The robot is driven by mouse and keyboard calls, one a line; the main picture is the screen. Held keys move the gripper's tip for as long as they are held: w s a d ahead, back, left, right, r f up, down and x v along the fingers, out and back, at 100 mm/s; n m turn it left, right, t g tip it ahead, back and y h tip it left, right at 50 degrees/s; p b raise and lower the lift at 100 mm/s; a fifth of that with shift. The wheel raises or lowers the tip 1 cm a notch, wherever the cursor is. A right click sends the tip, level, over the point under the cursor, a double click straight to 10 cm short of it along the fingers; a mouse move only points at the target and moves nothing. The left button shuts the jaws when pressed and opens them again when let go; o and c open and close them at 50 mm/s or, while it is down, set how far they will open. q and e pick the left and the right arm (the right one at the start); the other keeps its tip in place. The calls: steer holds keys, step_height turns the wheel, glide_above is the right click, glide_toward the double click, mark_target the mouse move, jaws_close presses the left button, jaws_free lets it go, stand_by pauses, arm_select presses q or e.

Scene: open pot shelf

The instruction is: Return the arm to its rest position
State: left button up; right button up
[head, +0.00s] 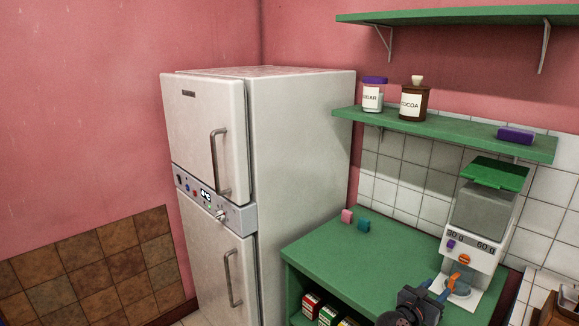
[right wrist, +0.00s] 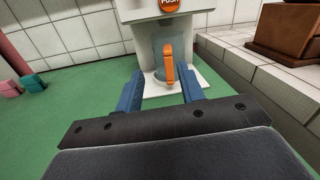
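My right gripper (head: 440,289) is low at the right in the head view, over the green counter, in front of the dispenser. In the right wrist view its two blue fingers (right wrist: 162,80) are spread apart with nothing held between them. A cup with an orange handle (right wrist: 169,64) stands on the dispenser's white base, just beyond and between the fingertips. I cannot tell whether a finger touches the handle. The cup also shows in the head view (head: 459,287), partly hidden by the gripper. My left gripper is not in view.
The white dispenser (head: 473,240) with a green lid stands on the green counter (head: 375,262). Pink and teal blocks (head: 363,225) lie at the counter's back. A shelf (head: 445,130) with jars hangs above. A fridge (head: 290,150) stands left. A brown wooden item (right wrist: 284,32) is right.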

steer(key=w+a+r+n+t+y, duration=0.3)
steer(key=a+r+n+t+y, duration=0.35)
steer(key=n, duration=0.55)
steer(key=w+a+r+n+t+y, duration=0.3)
steer(key=a+n+t+y, duration=0.5)
steer(key=n, duration=0.4)
steer(key=s+a+f+n+g+y, duration=0.1)
steer(key=a+f+n+g+y, duration=0.35)
steer(key=a+n, duration=0.35)
steer(key=s+a+f+n+g+y, duration=0.1)
steer(key=a+f+n+g+y, duration=0.35)
steer(key=n, duration=0.45)
steer(key=s+a+f+n+g+h, duration=0.1)
steer(key=s+f+n+g+h, duration=0.2)
steer(key=s+f, duration=0.45)
steer(key=s+f+n+g+h, duration=0.1)
steer(key=s+f+n+g, duration=0.2)
steer(key=s+f+g, duration=0.5)
steer(key=s+f+g+h, duration=0.1)
steer(key=s+f, duration=0.7)
steer(key=s, duration=0.4)
steer(key=s+f+n+g+h, duration=0.1)
steer(key=s+f+g+h, duration=0.1)
steer(key=s+f, duration=0.7)
steer(key=s, duration=0.3)
steer(key=shift+s+d+f, duration=0.15)
steer(key=shift+d+f, duration=0.05)
steer(key=shift+f, duration=0.05)
